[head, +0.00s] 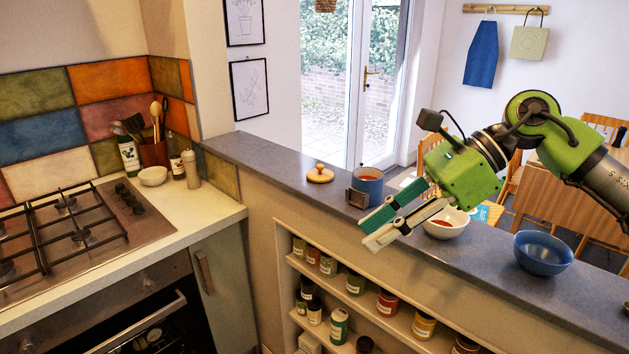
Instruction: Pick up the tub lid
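The tub lid (320,175) appears to be the round wooden lid with a knob, lying flat on the grey ledge in the head view. My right gripper (368,236) comes in from the right, above the front edge of the ledge, to the right of the lid and nearer to me. Its fingers point down and left, look a little apart, and hold nothing that I can see. The gripper is clear of the lid, which shows in full. My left gripper is not in view.
A blue mug (369,182) and a small dark block (357,198) stand between lid and gripper. A white bowl (446,228) and a blue bowl (543,254) stand farther right. Shelves with jars (387,303) lie below. The ledge left of the lid is clear.

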